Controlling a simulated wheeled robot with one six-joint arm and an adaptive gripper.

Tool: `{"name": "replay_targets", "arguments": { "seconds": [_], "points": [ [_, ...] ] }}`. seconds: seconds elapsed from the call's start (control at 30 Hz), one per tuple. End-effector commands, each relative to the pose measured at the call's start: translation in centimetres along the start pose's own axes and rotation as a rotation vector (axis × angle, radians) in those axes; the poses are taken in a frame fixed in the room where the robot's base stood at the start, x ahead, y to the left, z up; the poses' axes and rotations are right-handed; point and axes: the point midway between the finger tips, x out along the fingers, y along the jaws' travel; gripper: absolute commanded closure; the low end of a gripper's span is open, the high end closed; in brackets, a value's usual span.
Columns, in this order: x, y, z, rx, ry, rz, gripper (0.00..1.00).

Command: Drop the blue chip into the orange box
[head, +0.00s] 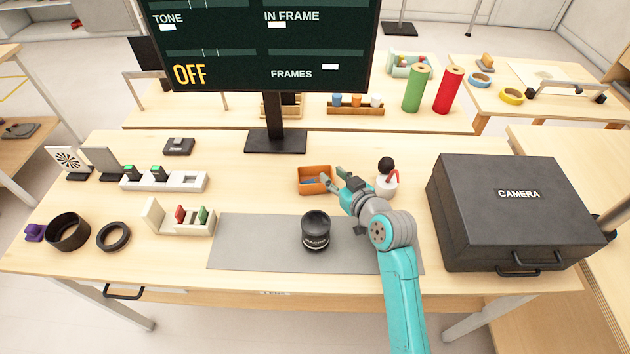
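The orange box (314,192) is a small open tray near the middle of the table, just behind the grey mat. A small blue patch (309,181) shows inside it and looks like the blue chip, though it is too small to be sure. My gripper (334,176) is at the box's right side, with its fingers spread apart and pointing left. One finger overlaps the box's right rim in the picture; I cannot tell whether it touches. I see nothing held between the fingers.
A black lens (315,232) stands on the grey mat (250,243). A white bottle with a red part (387,183) is right behind my gripper. A black camera case (515,210) fills the right side. A rack with red and green chips (180,218) stands left.

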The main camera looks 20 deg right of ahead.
Motion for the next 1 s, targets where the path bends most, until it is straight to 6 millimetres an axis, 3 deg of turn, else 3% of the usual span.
{"name": "replay_targets", "arguments": {
  "seconds": [0.1, 0.33, 1.0],
  "points": [
    [-2.2, 0.1, 0.0, 0.0, 0.0, 0.002, 0.64],
    [-4.5, 0.0, 0.0, 0.002, -0.001, 0.001, 0.64],
    [-4.8, 0.0, 0.0, 0.001, -0.001, 0.0, 0.64]
  ]
}}
